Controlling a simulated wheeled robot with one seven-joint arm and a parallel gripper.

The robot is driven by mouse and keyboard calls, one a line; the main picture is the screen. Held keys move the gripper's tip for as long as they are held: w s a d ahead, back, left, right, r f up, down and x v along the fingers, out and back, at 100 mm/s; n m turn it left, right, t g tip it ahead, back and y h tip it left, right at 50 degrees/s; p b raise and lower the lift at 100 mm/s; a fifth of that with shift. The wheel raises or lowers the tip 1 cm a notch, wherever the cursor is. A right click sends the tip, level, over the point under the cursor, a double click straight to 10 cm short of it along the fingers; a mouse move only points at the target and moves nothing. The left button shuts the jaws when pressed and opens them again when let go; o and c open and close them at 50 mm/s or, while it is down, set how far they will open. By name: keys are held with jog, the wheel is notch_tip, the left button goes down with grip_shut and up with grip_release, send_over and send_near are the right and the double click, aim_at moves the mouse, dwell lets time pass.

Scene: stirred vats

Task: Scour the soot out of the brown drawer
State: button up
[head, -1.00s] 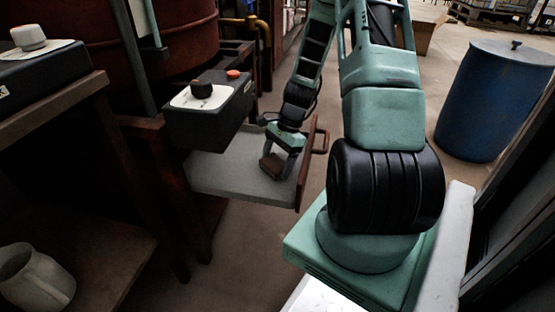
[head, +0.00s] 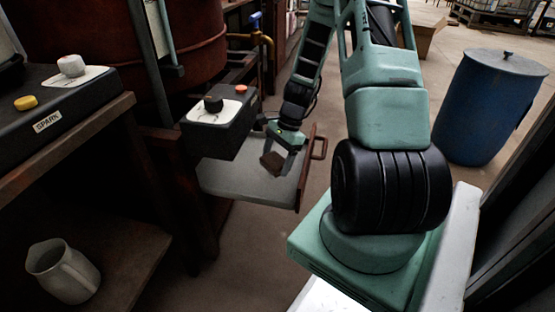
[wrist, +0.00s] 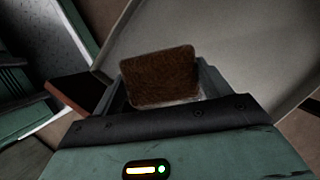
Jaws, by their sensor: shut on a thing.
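The drawer (head: 235,187) is pulled out, with a flat grey inside and a brown front with a handle (head: 320,147). Its grey floor (wrist: 240,45) also shows in the wrist view. My gripper (head: 284,150) is over the drawer near its front and is shut on a brown, rough-looking scouring pad (head: 272,162). The pad (wrist: 160,77) stands out between the fingers in the wrist view. I cannot tell whether it touches the drawer floor. I make out no clear soot; the drawer's back part is hidden under the black control box.
The black control box (head: 218,138) with a dark knob and an orange button overhangs the drawer. At left are a box labelled SPARK (head: 70,100) and a pale jug (head: 63,270) on a lower shelf. A blue drum (head: 490,110) stands at right. A rusty vat (head: 190,35) is behind.

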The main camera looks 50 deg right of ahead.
jog(key=shift+r+p, duration=1.2)
jog(key=shift+r, duration=0.15)
